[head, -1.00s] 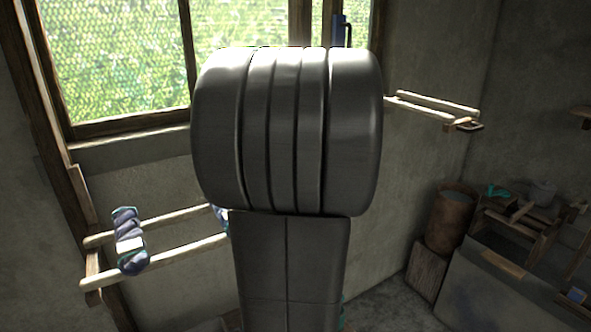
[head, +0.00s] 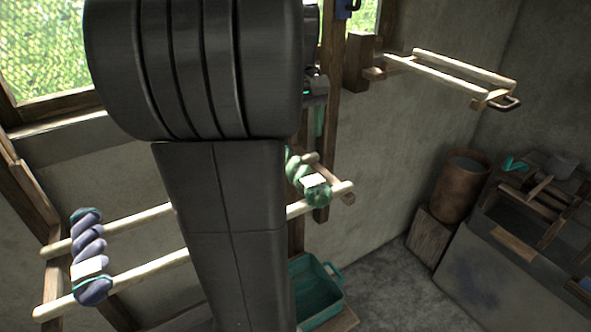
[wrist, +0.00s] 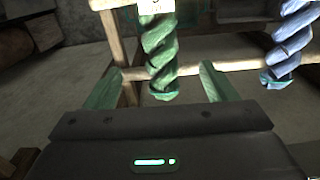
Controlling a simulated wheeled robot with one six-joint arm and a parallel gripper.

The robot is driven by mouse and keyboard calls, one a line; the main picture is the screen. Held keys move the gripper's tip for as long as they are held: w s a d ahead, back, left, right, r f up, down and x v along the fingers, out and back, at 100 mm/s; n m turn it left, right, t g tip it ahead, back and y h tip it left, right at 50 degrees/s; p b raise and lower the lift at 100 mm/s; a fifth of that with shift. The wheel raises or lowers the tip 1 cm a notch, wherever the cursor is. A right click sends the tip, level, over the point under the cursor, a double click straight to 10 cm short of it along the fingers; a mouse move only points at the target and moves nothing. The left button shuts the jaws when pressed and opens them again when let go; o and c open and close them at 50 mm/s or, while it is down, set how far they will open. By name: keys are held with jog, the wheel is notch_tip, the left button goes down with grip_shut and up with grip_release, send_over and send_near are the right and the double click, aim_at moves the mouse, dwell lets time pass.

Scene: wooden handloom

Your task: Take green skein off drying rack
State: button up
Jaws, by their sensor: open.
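The green skein (head: 314,188) is a twisted hank with a pale label, hanging on the drying rack (head: 150,268) near its right end in the head view. In the wrist view the green skein (wrist: 160,58) hangs in front of a rail, its label at the top edge. My gripper (wrist: 160,88) is open and empty. Its two green fingers appear on either side of the skein's lower end, with gaps; I cannot tell how far ahead the skein is. In the head view my gripper (head: 320,118) shows partly, above the green skein. My arm hides the rack's middle.
A blue-violet skein (head: 88,250) hangs at the rack's left; a blue skein (wrist: 290,45) is right of the green one in the wrist view. A teal tub (head: 318,290) stands below. An empty wall rack (head: 450,75) and a rusty drum (head: 460,188) are at right.

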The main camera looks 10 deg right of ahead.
aim_at(299, 166)
notch_tip(299, 166, down, 4)
jog(key=shift+r, duration=0.1)
jog(key=shift+s+f+p, duration=0.15)
jog(key=shift+f+p, duration=0.35)
jog(key=shift+f, duration=2.25)
jog(key=shift+c, duration=0.2)
jog(key=c, duration=1.1)
